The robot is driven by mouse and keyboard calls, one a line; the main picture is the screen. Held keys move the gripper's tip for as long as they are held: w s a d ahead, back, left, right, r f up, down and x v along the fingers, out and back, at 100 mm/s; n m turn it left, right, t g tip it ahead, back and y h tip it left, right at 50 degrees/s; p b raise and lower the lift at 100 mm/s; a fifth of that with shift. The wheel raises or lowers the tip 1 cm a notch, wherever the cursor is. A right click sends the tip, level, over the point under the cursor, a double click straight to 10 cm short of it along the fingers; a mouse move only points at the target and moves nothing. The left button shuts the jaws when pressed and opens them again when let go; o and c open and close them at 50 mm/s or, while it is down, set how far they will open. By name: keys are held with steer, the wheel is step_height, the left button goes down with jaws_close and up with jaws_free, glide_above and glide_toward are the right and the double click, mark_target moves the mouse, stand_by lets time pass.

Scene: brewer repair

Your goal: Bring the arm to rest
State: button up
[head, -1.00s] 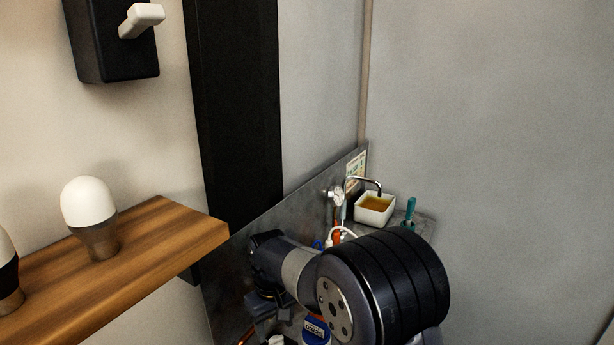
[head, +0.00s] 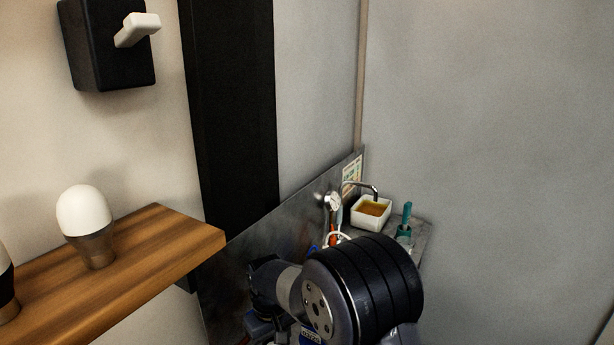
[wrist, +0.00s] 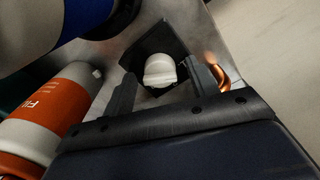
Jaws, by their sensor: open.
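My gripper shows in the wrist view (wrist: 165,90), with its two dark fingers apart. A white rounded knob-like part on a dark square plate (wrist: 160,70) appears between and beyond the fingers; I cannot tell how far beyond. Nothing is clearly held. In the head view my arm is folded low at the bottom centre, with its large dark joint in front. The gripper itself is hidden or out of frame there.
In the wrist view, an orange and white cylinder (wrist: 45,115) is close on the left, below a blue and white one (wrist: 85,15). In the head view, a wooden shelf (head: 150,245) with bulbs (head: 86,215) is left. A white bowl (head: 371,212) sits behind my arm.

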step_height(320, 180, up, 10)
steer(key=r, duration=0.1)
step_height(320, 180, down, 11)
steer(key=shift+f+m, duration=0.1)
steer(key=shift+m, duration=0.2)
steer(key=m+p, duration=0.1)
steer(key=m, duration=0.4)
steer(key=m+p, duration=0.2)
steer(key=m, duration=0.4)
steer(key=shift+m, duration=0.3)
step_height(320, 180, up, 11)
steer(key=b, duration=0.1)
